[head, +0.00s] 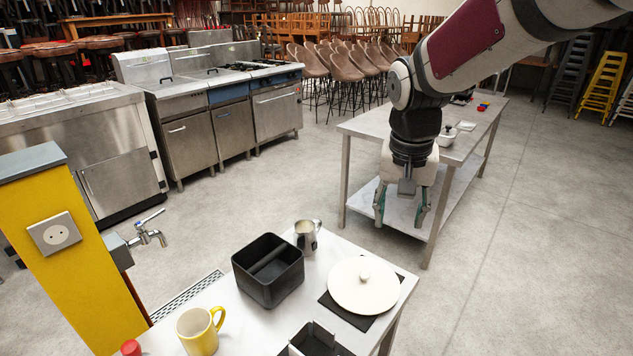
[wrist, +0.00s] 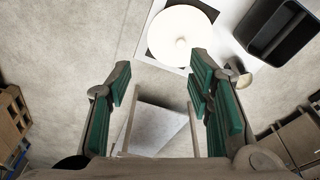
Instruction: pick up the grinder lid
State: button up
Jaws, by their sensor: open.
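A round cream-white lid with a small knob (head: 363,286), the likely grinder lid, lies flat on a dark square mat (head: 340,309) at the right end of the near table. The lid also shows at the top of the wrist view (wrist: 180,38). My gripper (head: 401,212) is open and empty, pointing down. In the head view it hangs in the air beyond the near table, between it and the far bench. In the wrist view the spread green-padded fingers (wrist: 157,80) have floor and a bench between them, with the lid beyond the fingertips.
On the near table (head: 222,291), a black bin (head: 268,270) and a steel jug (head: 306,237) stand left of the lid. A yellow mug (head: 200,330) and a dark open box (head: 315,341) stand nearer. The far bench (head: 371,126) holds a small white pot (head: 447,136).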

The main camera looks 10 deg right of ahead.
jog(key=w+f+m, duration=0.1)
jog(key=w+f, duration=0.4)
jog(key=w, duration=0.1)
jog(key=m+g, duration=0.1)
jog(key=m, duration=0.1)
send_over(365, 274)
notch_tip(365, 274, down, 9)
jog(key=shift+g+y, duration=0.3)
jog(key=shift+y, duration=0.1)
jog(key=f, duration=0.9)
jog(key=shift+w+d+f, duration=0.1)
jog(key=shift+w+f, duration=0.15)
jog(key=shift+f, duration=0.15)
jog(key=shift+s+f+p, duration=0.2)
jog(key=shift+f+p, duration=0.35)
jog(key=shift+f, duration=2.6)
grip_shut()
